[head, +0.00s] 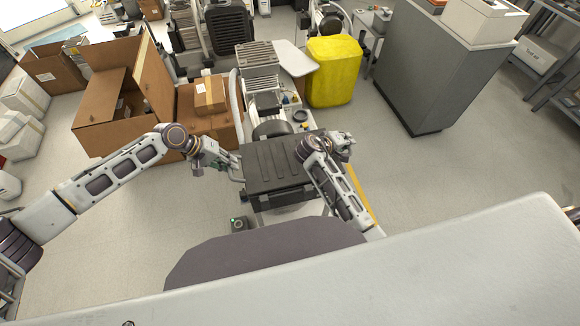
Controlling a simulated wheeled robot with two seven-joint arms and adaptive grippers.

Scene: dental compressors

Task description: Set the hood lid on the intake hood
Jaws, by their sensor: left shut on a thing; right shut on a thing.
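The hood lid (272,160) is a dark grey, ribbed, roughly square panel at the centre of the head view. My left gripper (232,168) is shut on its left side. My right gripper (335,146) is at its right side, shut on it, with the fingertips partly hidden by my wrist. The lid lies about level over the near end of the compressor unit (284,128). I cannot make out the intake hood clearly; the lid covers what is beneath, and I cannot tell whether the two touch.
Open cardboard boxes (120,100) stand at the left. A yellow covered bin (333,72) is behind the unit, to the right. A grey cabinet (432,75) stands further right. A small dark box (239,224) lies near the unit's front left. The floor at right is clear.

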